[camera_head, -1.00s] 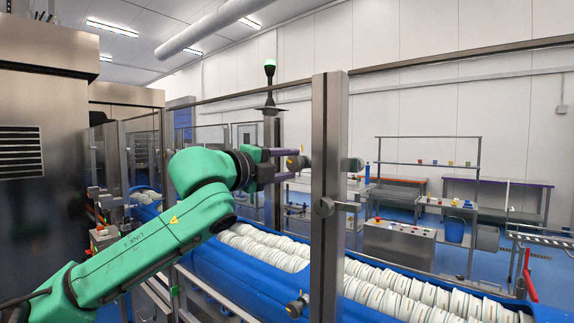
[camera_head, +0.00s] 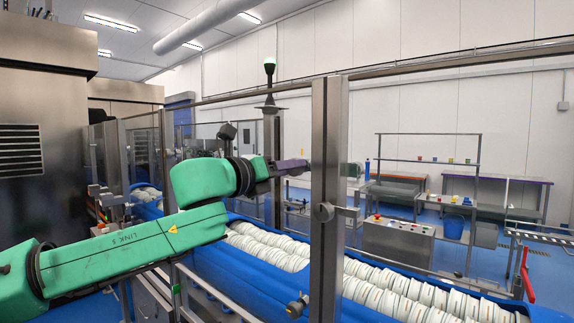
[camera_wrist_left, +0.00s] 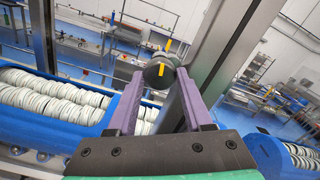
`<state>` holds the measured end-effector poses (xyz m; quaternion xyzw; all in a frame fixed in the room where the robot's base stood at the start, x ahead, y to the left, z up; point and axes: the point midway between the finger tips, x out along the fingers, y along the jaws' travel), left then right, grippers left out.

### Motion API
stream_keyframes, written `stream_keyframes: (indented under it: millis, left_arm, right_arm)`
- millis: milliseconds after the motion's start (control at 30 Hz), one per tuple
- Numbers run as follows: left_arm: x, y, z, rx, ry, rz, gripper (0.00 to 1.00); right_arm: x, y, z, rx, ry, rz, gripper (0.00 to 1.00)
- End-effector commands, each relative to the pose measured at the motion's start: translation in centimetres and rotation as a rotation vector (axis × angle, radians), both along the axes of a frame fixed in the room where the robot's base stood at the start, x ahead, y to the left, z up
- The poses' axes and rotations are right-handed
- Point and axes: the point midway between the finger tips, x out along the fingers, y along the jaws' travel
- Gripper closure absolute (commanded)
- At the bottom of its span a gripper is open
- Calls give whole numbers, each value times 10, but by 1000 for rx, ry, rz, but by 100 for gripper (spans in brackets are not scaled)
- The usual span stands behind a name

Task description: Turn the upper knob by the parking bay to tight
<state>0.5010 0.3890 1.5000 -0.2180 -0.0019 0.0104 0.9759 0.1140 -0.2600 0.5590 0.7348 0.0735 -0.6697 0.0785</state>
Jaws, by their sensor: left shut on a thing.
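The upper knob (camera_wrist_left: 161,72) is a dark round knob with a yellow mark on its face. In the left wrist view it sits between the two purple fingers of my left gripper (camera_wrist_left: 161,78), which is shut on it. The yellow mark points nearly straight up there, tilted slightly right. In the head view my left gripper (camera_head: 290,167) reaches the steel post (camera_head: 328,255) from the left. Its fingers overlap and hide most of the knob. My right gripper is not in view.
A lower knob (camera_head: 297,306) sits near the bottom of the post. A signal lamp (camera_head: 269,66) stands on a pole.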

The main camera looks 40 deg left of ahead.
Motion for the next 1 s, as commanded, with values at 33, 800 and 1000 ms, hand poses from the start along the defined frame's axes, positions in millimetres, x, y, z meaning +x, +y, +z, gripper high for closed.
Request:
stream_keyframes:
  millis: [33,800,1000]
  left_arm:
    - [0,0,1,32,4,2,100]
    - [0,0,-1,196,5,-1,100]
    - [0,0,-1,196,4,0,19]
  right_arm:
    - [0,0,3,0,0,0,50]
    - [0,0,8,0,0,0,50]
    - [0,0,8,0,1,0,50]
